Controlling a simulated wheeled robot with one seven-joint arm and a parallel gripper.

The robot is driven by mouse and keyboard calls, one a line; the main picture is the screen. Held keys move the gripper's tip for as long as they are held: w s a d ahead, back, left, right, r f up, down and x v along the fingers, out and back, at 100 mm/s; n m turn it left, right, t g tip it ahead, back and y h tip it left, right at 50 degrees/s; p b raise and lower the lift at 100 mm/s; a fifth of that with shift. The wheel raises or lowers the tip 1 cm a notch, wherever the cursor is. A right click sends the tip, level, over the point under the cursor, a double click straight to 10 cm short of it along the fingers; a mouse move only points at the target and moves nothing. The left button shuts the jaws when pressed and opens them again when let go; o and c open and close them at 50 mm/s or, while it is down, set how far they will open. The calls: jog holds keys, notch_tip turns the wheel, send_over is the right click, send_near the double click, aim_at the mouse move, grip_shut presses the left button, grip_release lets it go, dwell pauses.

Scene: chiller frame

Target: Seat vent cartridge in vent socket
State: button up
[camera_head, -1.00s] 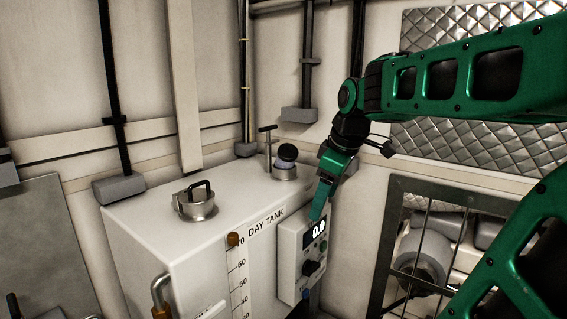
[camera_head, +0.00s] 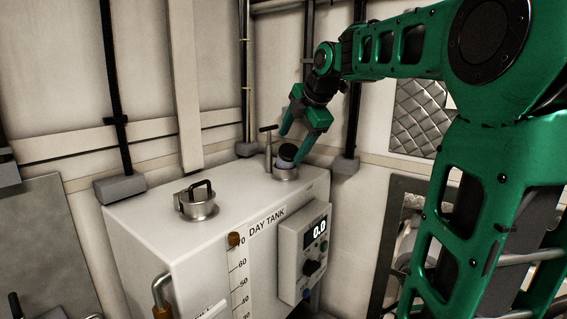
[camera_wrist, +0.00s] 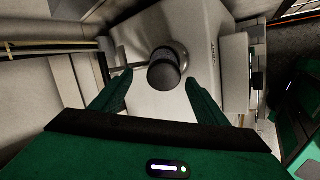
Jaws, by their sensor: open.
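The vent cartridge (camera_head: 287,154) is a dark-capped cylinder at the metal vent socket (camera_head: 285,173) on the back right of the tank top. It looks tilted in the head view; how deep it sits I cannot tell. My gripper (camera_head: 292,147) is open just above it, pointing down, with one finger on each side of the cap as seen from the head. In the wrist view, the round dark cap (camera_wrist: 163,72) shows beyond and between the two green fingertips (camera_wrist: 158,85). I see no clear contact. The socket is mostly hidden behind the cap there.
A thin T-handled post (camera_head: 268,146) stands just left of the socket. A metal filler cap with a black handle (camera_head: 197,202) is at the tank's front left. The white day tank (camera_head: 150,215) has a control box (camera_head: 303,253) on its side. The middle of its top is clear.

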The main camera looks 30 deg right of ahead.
aim_at(290, 150)
jog(key=shift+s+f+x, duration=0.1)
jog(key=shift+s+x, duration=0.05)
jog(key=shift+x, duration=1.15)
jog(key=shift+s+f+x, duration=0.1)
jog(key=shift+s+x, duration=0.05)
jog(key=shift+x, duration=1.15)
jog(key=shift+d, duration=0.1)
jog(key=shift+c, duration=0.6)
jog(key=c, duration=1.2)
jog(key=shift+w, duration=0.1)
